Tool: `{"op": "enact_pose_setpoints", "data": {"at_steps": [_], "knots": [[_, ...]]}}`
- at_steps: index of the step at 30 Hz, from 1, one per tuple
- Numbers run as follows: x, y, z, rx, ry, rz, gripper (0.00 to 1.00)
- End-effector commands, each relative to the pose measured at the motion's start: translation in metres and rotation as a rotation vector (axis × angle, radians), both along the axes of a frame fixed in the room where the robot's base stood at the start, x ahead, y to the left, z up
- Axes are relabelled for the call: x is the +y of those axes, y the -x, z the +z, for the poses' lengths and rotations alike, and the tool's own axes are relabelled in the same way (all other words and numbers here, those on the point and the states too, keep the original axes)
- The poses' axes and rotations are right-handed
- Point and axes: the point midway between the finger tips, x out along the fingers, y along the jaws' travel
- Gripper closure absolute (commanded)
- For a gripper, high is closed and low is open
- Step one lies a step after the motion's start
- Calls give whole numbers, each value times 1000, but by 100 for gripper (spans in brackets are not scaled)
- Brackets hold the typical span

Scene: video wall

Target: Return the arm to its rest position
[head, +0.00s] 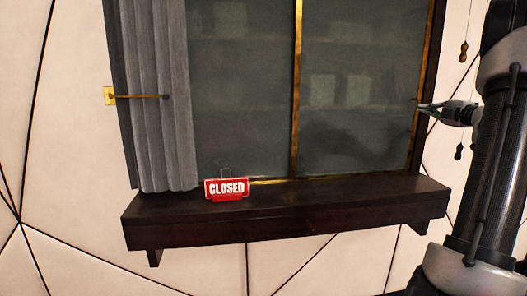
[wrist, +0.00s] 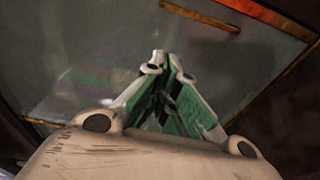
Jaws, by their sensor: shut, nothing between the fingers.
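My gripper (head: 424,107) shows at the right of the head view, in front of the right edge of the dark window, pointing left. Its fingers look closed together. In the wrist view my gripper (wrist: 160,62) is shut, with its green-sided fingers meeting at the tips and nothing between them. My dark arm fills the right side of the head view and hides part of the wall behind it.
A dark wooden shelf (head: 290,222) juts out below the window (head: 355,85). A red CLOSED sign (head: 227,189) stands on its left part. A grey curtain (head: 158,90) hangs at left beside a brass rod (head: 140,96). Hanging pulls (head: 463,52) are near my gripper.

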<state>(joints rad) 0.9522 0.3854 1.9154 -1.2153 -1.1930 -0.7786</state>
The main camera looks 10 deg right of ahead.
Motion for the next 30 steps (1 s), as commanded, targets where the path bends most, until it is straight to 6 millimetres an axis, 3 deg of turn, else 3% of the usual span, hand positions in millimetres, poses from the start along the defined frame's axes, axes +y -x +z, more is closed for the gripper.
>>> {"op": "enact_pose_setpoints", "data": {"at_steps": [2, 5, 8, 9, 12, 14, 17, 21, 27, 30], "knots": [[-13, 0, -11, 50, -44, -54, 100], [-53, 9, -42, 152, -166, -237, 100], [-96, 45, -95, 278, -365, -509, 100], [-109, 69, -111, 322, -456, -637, 100], [-100, 123, -136, 416, -674, -916, 100], [-74, 153, -145, 467, -803, -1061, 100], [-6, 200, -156, 557, -1008, -1261, 100], [101, 252, -163, 691, -1216, -1417, 100], [255, 318, -164, 921, -1383, -1436, 100], [309, 337, -161, 1001, -1391, -1325, 100]]}}
